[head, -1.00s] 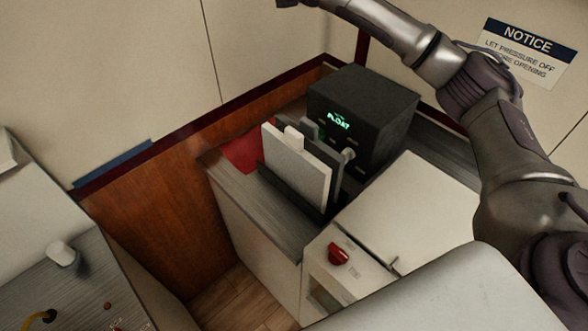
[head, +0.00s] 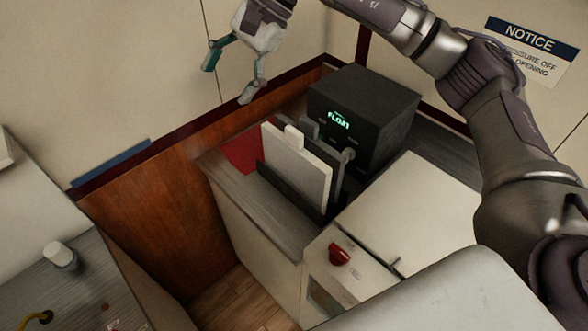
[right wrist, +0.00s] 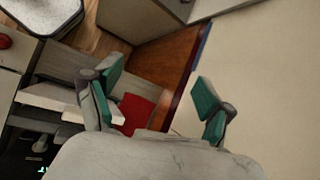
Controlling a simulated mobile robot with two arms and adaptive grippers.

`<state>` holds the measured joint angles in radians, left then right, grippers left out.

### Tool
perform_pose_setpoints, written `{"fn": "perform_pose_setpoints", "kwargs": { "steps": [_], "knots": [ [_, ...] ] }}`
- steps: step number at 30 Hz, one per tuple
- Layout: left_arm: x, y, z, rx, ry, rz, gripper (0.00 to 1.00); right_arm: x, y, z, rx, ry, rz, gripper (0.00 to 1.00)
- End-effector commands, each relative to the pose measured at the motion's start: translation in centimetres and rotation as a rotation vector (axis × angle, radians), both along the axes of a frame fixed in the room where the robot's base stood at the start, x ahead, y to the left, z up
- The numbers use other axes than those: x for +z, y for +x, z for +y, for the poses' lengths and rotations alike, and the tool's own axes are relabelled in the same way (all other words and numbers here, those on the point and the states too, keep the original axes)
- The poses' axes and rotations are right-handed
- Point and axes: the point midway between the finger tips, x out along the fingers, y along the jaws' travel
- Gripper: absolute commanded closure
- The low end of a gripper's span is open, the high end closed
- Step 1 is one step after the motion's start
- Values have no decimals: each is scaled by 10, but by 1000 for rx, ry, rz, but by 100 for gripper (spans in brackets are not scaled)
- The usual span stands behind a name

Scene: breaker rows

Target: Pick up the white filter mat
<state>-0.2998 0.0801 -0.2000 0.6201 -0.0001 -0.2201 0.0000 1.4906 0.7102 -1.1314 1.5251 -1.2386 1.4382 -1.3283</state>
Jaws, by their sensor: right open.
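The white filter mat (head: 297,172) stands upright, slightly tilted, as a flat pale panel with a small tab on its top edge. It sits in a dark rack (head: 290,191) on the grey counter, in front of a darker grey panel (head: 338,168). In the right wrist view, a white panel edge that looks like the mat (right wrist: 55,98) shows at the left, partly hidden by a finger. My right gripper (head: 229,79) is open and empty, above and to the left of the mat, apart from it. It also shows in the right wrist view (right wrist: 158,82). My left gripper is not in view.
A black box with a lit green display (head: 362,115) stands right behind the panels. A red sheet (head: 243,152) lies on the counter left of the rack. A white cabinet with a red knob (head: 339,254) is in front. A wall closes off the back.

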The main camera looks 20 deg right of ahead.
Motion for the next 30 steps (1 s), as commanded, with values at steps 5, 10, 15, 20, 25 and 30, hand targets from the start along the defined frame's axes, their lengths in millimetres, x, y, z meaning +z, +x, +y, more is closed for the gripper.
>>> {"fn": "perform_pose_setpoints", "kwargs": {
  "steps": [5,10,15,20,25,30],
  "knots": [
    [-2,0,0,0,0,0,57,-35,-6,-75,-134,-420,86,19],
    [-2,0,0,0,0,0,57,-40,-11,-115,-236,-616,125,19],
    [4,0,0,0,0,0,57,-55,-12,-122,-255,-653,137,19],
    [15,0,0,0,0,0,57,-86,-13,-122,-253,-651,137,19],
    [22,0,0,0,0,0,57,-114,-12,-121,-252,-648,135,19],
    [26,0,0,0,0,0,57,-126,-12,-121,-252,-647,133,19]
  ]
}}
